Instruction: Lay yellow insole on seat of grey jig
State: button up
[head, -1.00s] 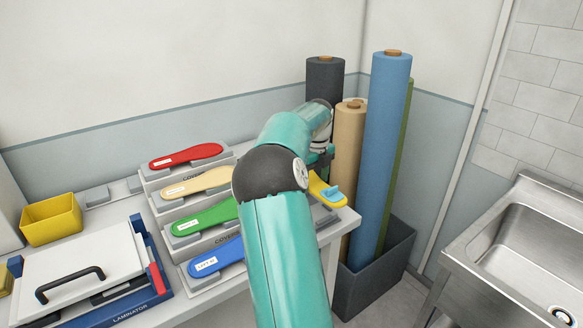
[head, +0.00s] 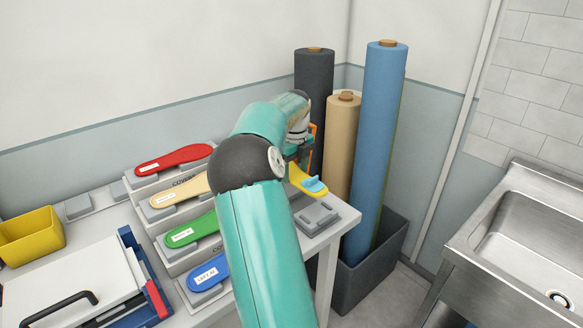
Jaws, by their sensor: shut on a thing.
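The yellow insole (head: 301,177) has a light-blue pad on its near end and is held in the air, tilted, over the right end of the bench. My gripper (head: 296,160) is shut on it; the arm hides the fingers in part and the insole's far end. The grey jig (head: 319,216) stands on the bench's right corner, just in front of and below the insole in the picture. The front of its seat is bare; its back part is hidden by my arm and the insole.
Red (head: 172,159), cream (head: 178,191), green (head: 190,232) and blue (head: 209,272) insoles lie on stepped grey stands left of my arm. Tall rolls (head: 383,150) stand in a dark bin (head: 372,262) close behind and right. A steel sink (head: 525,240) is far right.

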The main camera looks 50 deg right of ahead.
jog(key=shift+w+f, duration=0.1)
jog(key=shift+f, duration=3.25)
jog(key=shift+a, duration=0.1)
jog(key=shift+f, duration=0.35)
jog(key=o, duration=1.3)
jog(key=shift+r, duration=3.55)
